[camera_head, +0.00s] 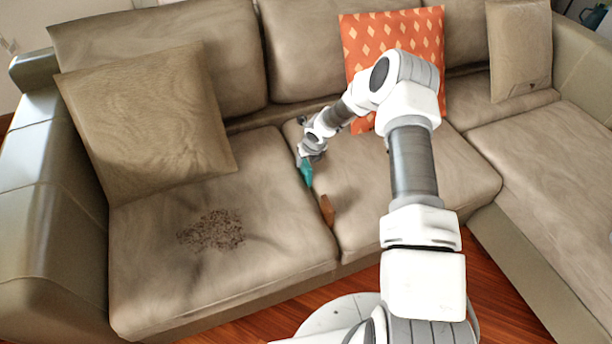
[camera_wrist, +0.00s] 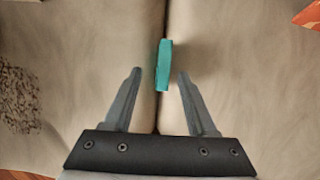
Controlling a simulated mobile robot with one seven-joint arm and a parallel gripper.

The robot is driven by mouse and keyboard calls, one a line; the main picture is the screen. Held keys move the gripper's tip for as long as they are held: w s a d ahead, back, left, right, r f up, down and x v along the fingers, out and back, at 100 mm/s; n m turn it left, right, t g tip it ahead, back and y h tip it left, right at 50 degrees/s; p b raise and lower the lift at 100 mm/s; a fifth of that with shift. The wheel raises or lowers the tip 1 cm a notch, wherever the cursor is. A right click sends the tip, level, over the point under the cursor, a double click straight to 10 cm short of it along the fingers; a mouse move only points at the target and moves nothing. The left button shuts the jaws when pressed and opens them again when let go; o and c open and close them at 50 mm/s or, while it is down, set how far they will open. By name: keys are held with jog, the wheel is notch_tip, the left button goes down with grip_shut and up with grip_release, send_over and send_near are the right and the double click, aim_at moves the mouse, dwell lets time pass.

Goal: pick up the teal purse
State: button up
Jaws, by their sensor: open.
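The teal purse (camera_head: 306,174) is a small, narrow teal object at the seam between two seat cushions of the sofa. In the wrist view the purse (camera_wrist: 163,65) stands out over the dark seam, seen edge-on as a slim upright strip. My gripper (camera_wrist: 158,76) is open, with one finger on each side of the purse's lower part and a gap on both sides. In the head view my gripper (camera_head: 311,158) is right at the purse's upper end and partly hides it. I cannot tell the height between fingertips and purse.
A brown object (camera_head: 327,210) lies near the seam, closer to the sofa's front edge. An orange patterned pillow (camera_head: 420,40) and a beige pillow (camera_head: 145,120) rest against the backrest. A dark speckled patch (camera_head: 212,230) marks the left cushion (camera_head: 150,270).

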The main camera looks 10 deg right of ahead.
aim_at(307, 164)
jog(key=x, duration=0.1)
jog(key=b+x, duration=0.1)
jog(key=x, duration=0.2)
jog(key=shift+w+d+f+b, duration=0.1)
jog(key=shift+d+b, duration=0.2)
jog(key=shift+b, duration=0.1)
jog(key=shift+w+a+f, duration=0.1)
jog(key=shift+w+f, duration=0.2)
jog(key=shift+f, duration=0.25)
grip_shut()
